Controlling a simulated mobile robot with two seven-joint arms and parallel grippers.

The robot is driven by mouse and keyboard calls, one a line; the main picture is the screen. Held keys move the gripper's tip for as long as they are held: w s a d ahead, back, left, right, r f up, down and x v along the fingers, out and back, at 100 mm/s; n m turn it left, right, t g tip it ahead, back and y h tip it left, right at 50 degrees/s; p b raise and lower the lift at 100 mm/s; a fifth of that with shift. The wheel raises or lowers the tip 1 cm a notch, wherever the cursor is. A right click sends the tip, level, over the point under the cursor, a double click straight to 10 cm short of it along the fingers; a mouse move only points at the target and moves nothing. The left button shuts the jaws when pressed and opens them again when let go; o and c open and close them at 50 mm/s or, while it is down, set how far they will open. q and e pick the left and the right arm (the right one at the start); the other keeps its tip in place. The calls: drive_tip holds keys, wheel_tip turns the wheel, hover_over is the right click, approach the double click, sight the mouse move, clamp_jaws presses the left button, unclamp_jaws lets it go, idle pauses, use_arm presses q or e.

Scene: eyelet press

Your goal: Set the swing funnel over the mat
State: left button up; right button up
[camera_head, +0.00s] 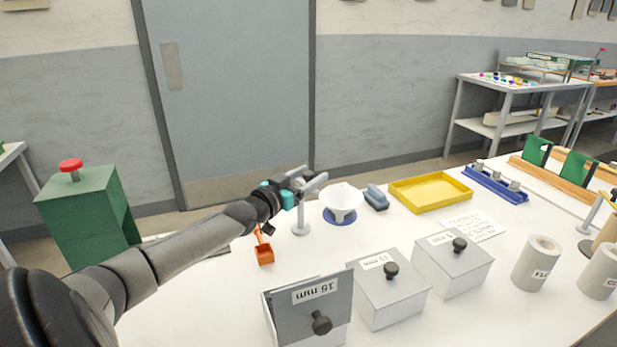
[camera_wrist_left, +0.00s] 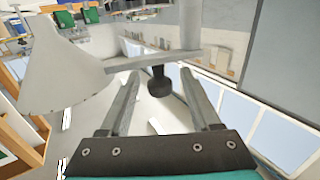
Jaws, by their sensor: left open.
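The swing funnel is a white cone (camera_head: 342,196) on a side bar from a grey upright post (camera_head: 300,217). In the head view the funnel overlaps the round blue mat (camera_head: 339,219), whose front rim shows below it; the gap is hard to judge. My left gripper (camera_head: 303,180) is open at the bar near the post top. In the left wrist view the funnel (camera_wrist_left: 60,68) fills the left side. A black knob (camera_wrist_left: 159,83) shows beside the bar, between the open fingers (camera_wrist_left: 160,88), with no visible grip on it. My right gripper is out of view.
A blue-grey block (camera_head: 376,197) and yellow tray (camera_head: 430,182) stand right of the funnel. Knobbed grey boxes (camera_head: 387,300) stand in front. A green box with a red button (camera_head: 88,208) stands at left.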

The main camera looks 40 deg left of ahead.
use_arm(q)
clamp_jaws()
idle(0.4)
idle(0.9)
